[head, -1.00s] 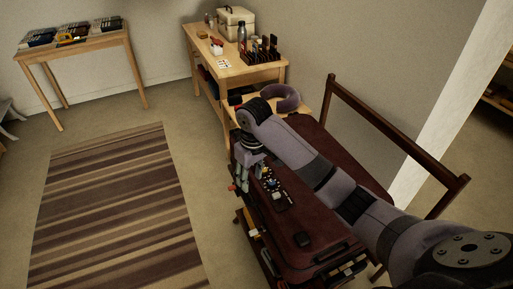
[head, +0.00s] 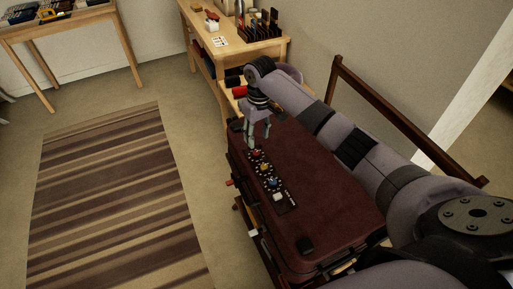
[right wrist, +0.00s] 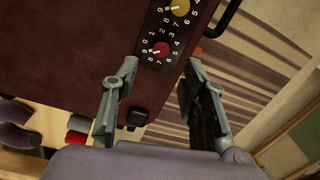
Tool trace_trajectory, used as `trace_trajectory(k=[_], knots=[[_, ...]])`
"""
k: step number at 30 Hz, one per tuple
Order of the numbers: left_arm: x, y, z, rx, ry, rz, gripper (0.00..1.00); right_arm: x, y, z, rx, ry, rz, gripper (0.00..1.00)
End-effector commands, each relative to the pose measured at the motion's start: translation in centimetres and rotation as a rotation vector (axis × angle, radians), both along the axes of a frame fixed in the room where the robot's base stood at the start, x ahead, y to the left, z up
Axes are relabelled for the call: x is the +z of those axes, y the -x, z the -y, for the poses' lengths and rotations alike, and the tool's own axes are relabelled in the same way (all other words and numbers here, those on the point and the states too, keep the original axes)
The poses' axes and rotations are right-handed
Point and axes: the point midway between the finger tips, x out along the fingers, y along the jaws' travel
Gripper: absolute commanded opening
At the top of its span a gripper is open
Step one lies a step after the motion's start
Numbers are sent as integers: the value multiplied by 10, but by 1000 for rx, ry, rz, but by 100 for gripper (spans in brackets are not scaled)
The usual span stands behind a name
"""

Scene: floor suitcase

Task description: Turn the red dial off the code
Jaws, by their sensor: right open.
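The dark red suitcase (head: 335,190) lies flat, with a black dial panel (head: 287,201) along its left side. The red dial (head: 256,153) is at the panel's far end; in the right wrist view the red dial (right wrist: 162,49) has digits around it and a white mark pointing left, near the 9 and 0. The yellow dial (head: 264,167) sits beside it. My right gripper (head: 258,143) is above the red dial, fingers pointing down. In the right wrist view my right gripper (right wrist: 162,64) is open and empty, with the red dial between its fingertips' lines, apparently untouched. My left gripper is out of view.
A blue dial (head: 273,182) and a white button (head: 279,197) are farther along the panel. A wooden workbench (head: 240,55) stands behind the suitcase. A dark wooden rail (head: 400,120) runs along the right. A striped rug (head: 115,200) and open floor lie left.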

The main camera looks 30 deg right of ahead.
Motion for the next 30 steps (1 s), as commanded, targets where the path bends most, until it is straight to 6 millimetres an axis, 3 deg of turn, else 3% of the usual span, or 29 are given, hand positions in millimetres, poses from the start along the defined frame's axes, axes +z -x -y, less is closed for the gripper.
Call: trace_trajectory(k=[3,6,12,23,30], knots=[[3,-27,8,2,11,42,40,-26,1,-1,-1,-1,-4,40],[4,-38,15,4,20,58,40,-43,1,-2,0,0,-1,40],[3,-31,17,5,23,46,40,-65,0,-3,0,1,1,40],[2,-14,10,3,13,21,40,-71,0,-3,1,0,1,40],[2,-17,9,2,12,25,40,-70,0,-3,1,0,2,25]])
